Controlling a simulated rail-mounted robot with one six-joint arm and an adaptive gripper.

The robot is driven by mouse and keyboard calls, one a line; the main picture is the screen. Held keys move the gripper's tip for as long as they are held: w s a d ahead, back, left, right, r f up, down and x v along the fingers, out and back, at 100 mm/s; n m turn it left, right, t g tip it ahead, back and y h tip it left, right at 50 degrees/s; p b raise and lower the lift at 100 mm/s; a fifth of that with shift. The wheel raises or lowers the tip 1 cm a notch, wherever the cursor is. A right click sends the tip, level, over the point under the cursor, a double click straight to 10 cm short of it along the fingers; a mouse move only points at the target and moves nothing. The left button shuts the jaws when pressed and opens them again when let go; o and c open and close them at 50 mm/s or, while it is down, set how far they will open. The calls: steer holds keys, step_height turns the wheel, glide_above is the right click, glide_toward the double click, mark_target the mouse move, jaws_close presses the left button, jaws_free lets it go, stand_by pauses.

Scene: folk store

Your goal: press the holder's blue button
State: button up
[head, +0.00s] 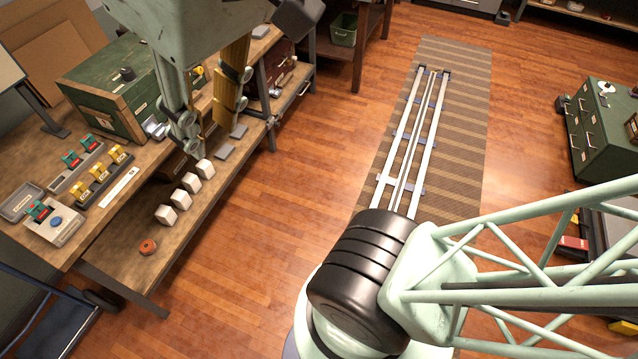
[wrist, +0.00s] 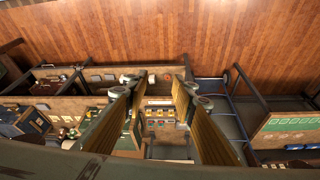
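The holder (head: 68,236) is a pale grey box at the near left end of the wooden bench in the head view. Its round blue button (head: 56,222) faces up, uncovered. A teal piece with a red label (head: 38,210) sits in the holder beside the button. My gripper (head: 204,128) hangs to the right of the holder and well apart from it. In the wrist view my gripper (wrist: 160,83) is open, with two long yellowish fingers spread and nothing between them. The bench items between the fingers are too small to single out the button.
Racks of teal and yellow pieces (head: 92,176) and a white strip (head: 119,187) lie right of the holder. A green chest (head: 110,85) stands behind them. White cubes (head: 182,195) and an orange disc (head: 148,246) are on the lower shelf.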

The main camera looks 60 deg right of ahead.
steer(key=shift+s+f, duration=0.25)
steer(key=shift+f, duration=0.15)
steer(key=shift+c, duration=0.2)
